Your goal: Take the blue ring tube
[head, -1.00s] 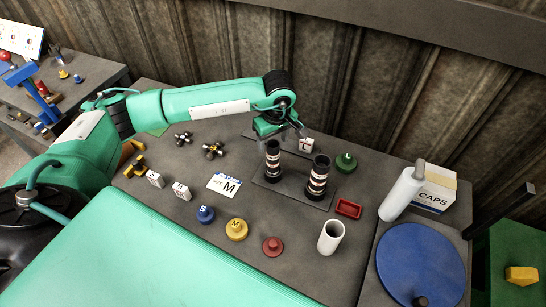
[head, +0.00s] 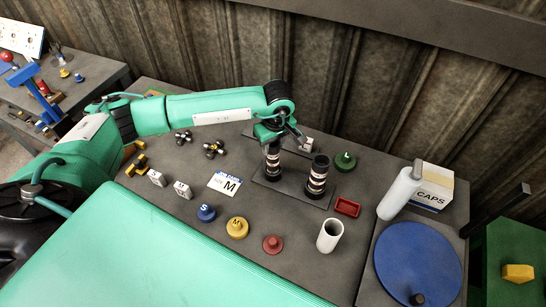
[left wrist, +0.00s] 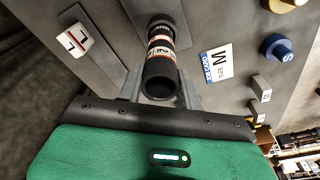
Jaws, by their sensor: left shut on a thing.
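Two black tubes with white bands stand upright on a dark plate (head: 290,197). My left gripper (head: 275,143) is shut on the left tube (head: 273,163), near its upper part. In the left wrist view the fingers of the left gripper (left wrist: 161,88) lie on either side of this tube (left wrist: 161,50), whose open black end faces the camera. Thin reddish lines show by its white label; I cannot make out a blue ring. The right tube (head: 317,177) stands apart, with reddish marks on its bands. My right gripper is out of view.
A white block (head: 306,144) and a green knobbed disc (head: 345,162) stand close behind. A red tray (head: 347,207) and a white cup (head: 330,236) are to the right. Blue, yellow and red discs and a size M card (head: 225,184) lie in front and left.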

